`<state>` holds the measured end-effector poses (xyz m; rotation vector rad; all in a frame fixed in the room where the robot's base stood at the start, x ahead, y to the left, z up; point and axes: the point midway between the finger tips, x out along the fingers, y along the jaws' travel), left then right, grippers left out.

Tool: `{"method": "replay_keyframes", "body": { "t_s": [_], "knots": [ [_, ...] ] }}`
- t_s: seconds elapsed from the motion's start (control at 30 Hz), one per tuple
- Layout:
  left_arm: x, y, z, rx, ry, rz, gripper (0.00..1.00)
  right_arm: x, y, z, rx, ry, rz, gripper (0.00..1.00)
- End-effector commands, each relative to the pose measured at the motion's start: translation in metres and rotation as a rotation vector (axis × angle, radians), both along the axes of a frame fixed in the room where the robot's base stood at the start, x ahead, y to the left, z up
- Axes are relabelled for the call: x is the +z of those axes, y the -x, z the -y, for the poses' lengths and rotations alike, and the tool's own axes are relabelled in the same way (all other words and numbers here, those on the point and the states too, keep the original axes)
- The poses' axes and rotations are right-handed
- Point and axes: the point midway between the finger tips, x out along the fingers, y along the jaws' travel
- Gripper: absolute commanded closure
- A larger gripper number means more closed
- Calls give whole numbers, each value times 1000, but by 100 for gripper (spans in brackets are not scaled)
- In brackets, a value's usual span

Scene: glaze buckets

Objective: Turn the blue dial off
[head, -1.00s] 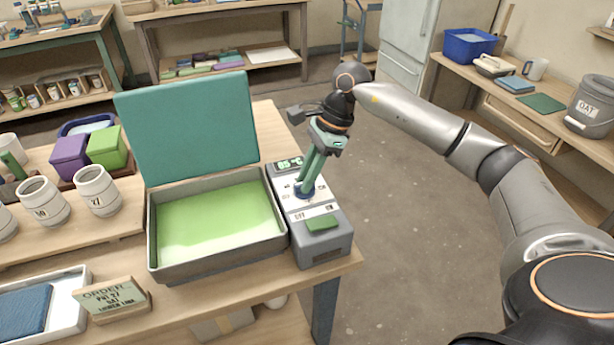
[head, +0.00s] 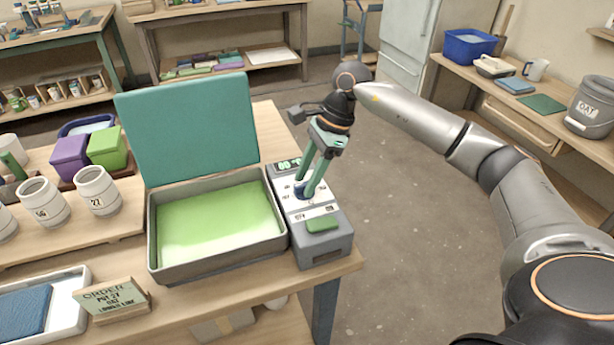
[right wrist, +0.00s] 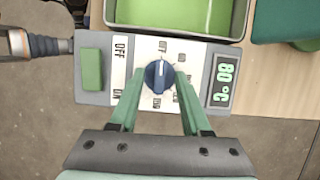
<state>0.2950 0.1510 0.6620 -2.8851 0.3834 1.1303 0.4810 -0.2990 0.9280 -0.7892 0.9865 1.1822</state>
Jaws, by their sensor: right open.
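The blue dial (right wrist: 160,76) sits on the pale top of the control box (right wrist: 92,98). Its white pointer line points up in the right wrist view, toward the side with the basin, at a small label too blurred to read surely. In the head view the dial (head: 302,194) is partly covered by my right gripper (head: 306,190). In the right wrist view the green fingers of this gripper (right wrist: 159,83) stand apart on either side of the dial, with visible gaps. The box's display (right wrist: 222,80) reads 80 °C. My left gripper is not in view.
A green switch (head: 322,224) with OFF and ON labels lies at the box's near end. The metal basin (head: 170,270) with green liquid stands left of the box, its teal lid (head: 190,125) raised behind it. Open floor (head: 420,240) lies to the right.

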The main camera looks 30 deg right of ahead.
Motion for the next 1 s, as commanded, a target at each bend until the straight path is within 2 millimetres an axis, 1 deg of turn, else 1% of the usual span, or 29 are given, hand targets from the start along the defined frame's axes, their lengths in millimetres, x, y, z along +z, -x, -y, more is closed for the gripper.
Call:
{"method": "replay_keyframes", "body": {
  "t_s": [0.17, 0.4, 0.5, 0.6, 0.77, 1.0],
  "knots": [
    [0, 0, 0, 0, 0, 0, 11, 25, 1, 11, -4, 0, 6, 52],
    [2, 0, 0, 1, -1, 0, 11, 75, 6, 30, -4, 0, 6, 52],
    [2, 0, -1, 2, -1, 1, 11, 92, 7, 37, -2, -2, 6, 52],
    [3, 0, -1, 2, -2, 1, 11, 104, 8, 42, -1, -1, 5, 52],
    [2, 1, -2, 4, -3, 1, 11, 113, 10, 46, -1, 0, 3, 52],
    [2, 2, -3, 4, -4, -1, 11, 114, 10, 46, -1, -1, 2, 52]
  ]
}}
